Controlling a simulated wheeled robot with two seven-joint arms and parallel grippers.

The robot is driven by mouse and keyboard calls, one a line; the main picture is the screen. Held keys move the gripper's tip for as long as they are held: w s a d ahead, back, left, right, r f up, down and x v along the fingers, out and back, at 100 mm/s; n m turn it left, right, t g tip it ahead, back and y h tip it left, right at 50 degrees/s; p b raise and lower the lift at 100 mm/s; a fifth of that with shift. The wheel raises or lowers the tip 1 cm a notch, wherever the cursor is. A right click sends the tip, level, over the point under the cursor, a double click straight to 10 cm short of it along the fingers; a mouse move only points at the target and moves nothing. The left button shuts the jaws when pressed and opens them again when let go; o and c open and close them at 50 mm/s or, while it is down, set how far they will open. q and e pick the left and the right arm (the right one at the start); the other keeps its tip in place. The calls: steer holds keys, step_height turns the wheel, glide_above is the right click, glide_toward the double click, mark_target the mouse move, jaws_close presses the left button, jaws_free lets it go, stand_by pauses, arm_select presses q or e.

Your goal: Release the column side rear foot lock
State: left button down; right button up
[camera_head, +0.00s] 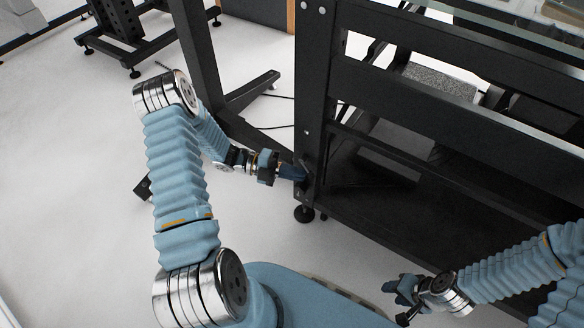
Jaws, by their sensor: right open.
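My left gripper (296,171) reaches in from the left to the lower end of the black corner post (312,90). Its fingertips are at a small dark part on the post, likely the foot lock (306,168), just above the round black foot (304,213) on the floor. The fingers hide much of this part, and I cannot tell whether they are closed on it or only touch it. My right gripper (396,302) is open and empty at the lower right, in front of the black frame and well away from the foot.
The black frame (440,105) with a low dark shelf (400,212) fills the right side, glass on top. A black stand with a splayed leg (250,90) is behind my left arm. Thin cables lie on the floor there.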

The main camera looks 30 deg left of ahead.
arm_select(q)
steer(key=shift+d+n+t+h+p, duration=0.35)
steer(key=shift+d+n+h, duration=0.15)
steer(key=shift+d+h, duration=0.75)
arm_select(e)
steer(key=shift+r, duration=0.35)
arm_select(q)
steer(key=shift+d, duration=0.1)
